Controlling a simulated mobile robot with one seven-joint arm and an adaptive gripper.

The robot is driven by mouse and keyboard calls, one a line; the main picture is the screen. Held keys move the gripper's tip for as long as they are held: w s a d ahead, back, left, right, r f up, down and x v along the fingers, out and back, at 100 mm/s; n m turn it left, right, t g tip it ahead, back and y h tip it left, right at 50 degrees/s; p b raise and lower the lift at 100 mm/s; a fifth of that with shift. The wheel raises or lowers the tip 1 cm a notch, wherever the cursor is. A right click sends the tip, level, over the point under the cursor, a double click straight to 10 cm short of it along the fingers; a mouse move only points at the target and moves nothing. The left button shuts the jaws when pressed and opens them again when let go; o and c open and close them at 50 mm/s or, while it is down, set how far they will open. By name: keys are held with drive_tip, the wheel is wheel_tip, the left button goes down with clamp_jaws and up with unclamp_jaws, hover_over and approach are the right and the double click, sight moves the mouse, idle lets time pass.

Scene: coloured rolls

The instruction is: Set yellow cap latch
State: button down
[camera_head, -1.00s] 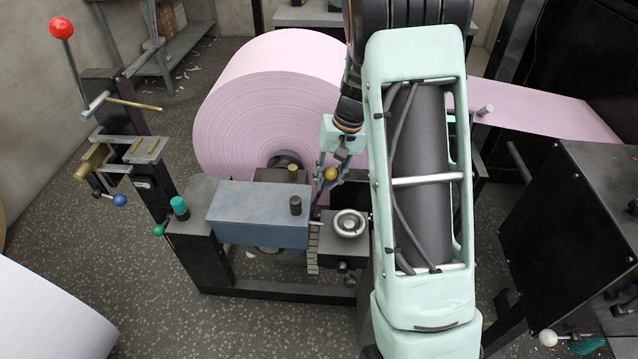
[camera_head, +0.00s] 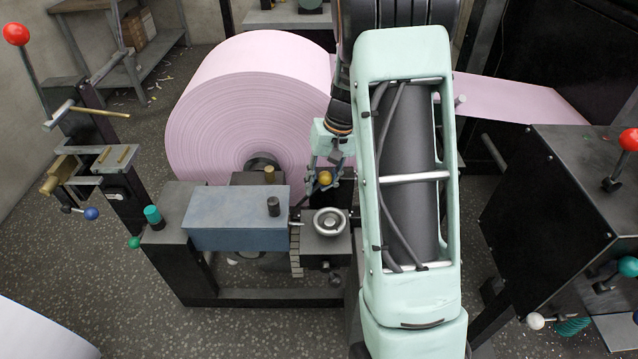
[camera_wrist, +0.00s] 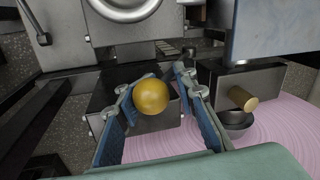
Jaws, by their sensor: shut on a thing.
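The yellow cap (camera_head: 324,178) is a round ball-shaped knob, just behind the handwheel and right of the blue box in the head view. In the wrist view the yellow cap (camera_wrist: 151,97) sits between the two blue-padded fingers. My gripper (camera_head: 325,171) points down at it and is shut on it. The wrist view shows my gripper (camera_wrist: 153,104) with a finger on each side of the cap. The stem and mount under the cap are mostly hidden.
A blue box (camera_head: 236,218) with a dark peg and a silver handwheel (camera_head: 329,222) stand close in front. A large pink paper roll (camera_head: 235,110) lies behind. A red-knobbed lever (camera_head: 16,34) stands left. A dark machine (camera_head: 545,215) with coloured knobs stands right.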

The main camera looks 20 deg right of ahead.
drive_tip(key=c, duration=1.6)
unclamp_jaws()
drive_tip(key=shift+s+d+f, duration=0.15)
drive_tip(key=shift+s+f, duration=0.05)
drive_tip(key=shift+f, duration=0.25)
drive_tip(key=shift+r, duration=0.15)
drive_tip(key=shift+w, duration=0.1)
drive_tip(key=shift+r, duration=0.3)
drive_tip(key=v, duration=0.3)
drive_tip(key=a+v, duration=0.1)
drive_tip(key=v, duration=0.2)
drive_tip(key=a+v, duration=0.1)
drive_tip(key=v, duration=0.2)
drive_tip(key=shift+w+r, duration=0.25)
drive_tip(key=shift+r, duration=0.05)
